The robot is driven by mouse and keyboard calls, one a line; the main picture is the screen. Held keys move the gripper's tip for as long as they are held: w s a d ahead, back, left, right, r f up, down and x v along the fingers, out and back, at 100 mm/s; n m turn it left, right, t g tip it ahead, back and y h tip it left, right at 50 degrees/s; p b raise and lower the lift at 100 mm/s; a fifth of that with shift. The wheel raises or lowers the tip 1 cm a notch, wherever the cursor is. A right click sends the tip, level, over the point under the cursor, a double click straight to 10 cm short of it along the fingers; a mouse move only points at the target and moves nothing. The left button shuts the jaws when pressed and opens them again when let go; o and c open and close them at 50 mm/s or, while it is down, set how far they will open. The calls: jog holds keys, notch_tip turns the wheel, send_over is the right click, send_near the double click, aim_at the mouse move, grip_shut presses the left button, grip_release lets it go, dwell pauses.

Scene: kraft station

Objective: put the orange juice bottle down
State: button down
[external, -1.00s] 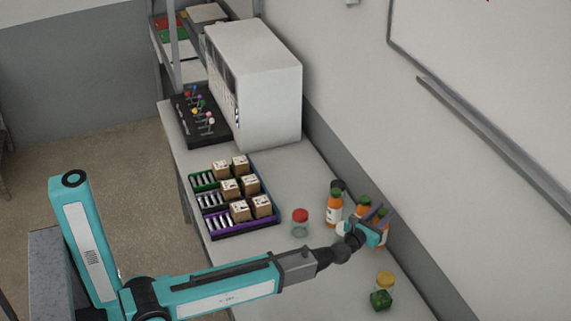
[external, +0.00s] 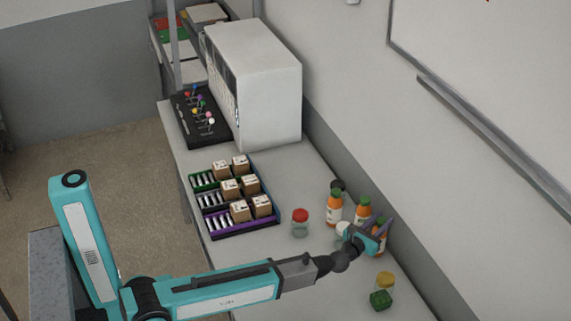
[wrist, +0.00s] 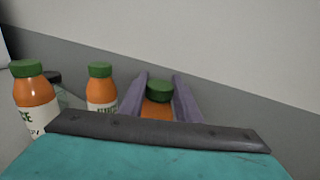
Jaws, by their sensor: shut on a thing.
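An orange juice bottle with a green cap (wrist: 159,92) is between the two purple-grey fingers of my gripper (wrist: 160,98) in the wrist view. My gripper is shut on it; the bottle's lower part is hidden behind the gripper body. In the external view my gripper (external: 378,229) is at the right side of the bench, and the held bottle (external: 380,243) shows partly behind it. I cannot tell whether its base touches the bench. Two similar juice bottles stand to its left, one near (wrist: 101,88) and one farther left (wrist: 34,98).
A red-lidded jar (external: 300,222) stands left of the bottles. A yellow-lidded jar (external: 385,280) and a green cube (external: 380,299) are nearer the front. A rack with boxes (external: 246,233) lies farther left. The wall is close behind the bottles.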

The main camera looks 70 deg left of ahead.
jog(key=shift+f, duration=0.1)
jog(key=c, duration=1.3)
grip_release()
jog(key=shift+r, duration=0.25)
jog(key=shift+s+d+f, duration=0.1)
jog(key=shift+s+d, duration=0.05)
jog(key=shift+s, duration=0.15)
jog(key=v, duration=0.9)
jog(key=shift+b, duration=0.35)
jog(key=shift+s+p, duration=0.1)
jog(key=shift+p, duration=0.45)
jog(key=p+v, duration=0.1)
jog(key=p, duration=0.2)
jog(key=shift+s+d, duration=0.15)
jog(key=shift+s, duration=0.1)
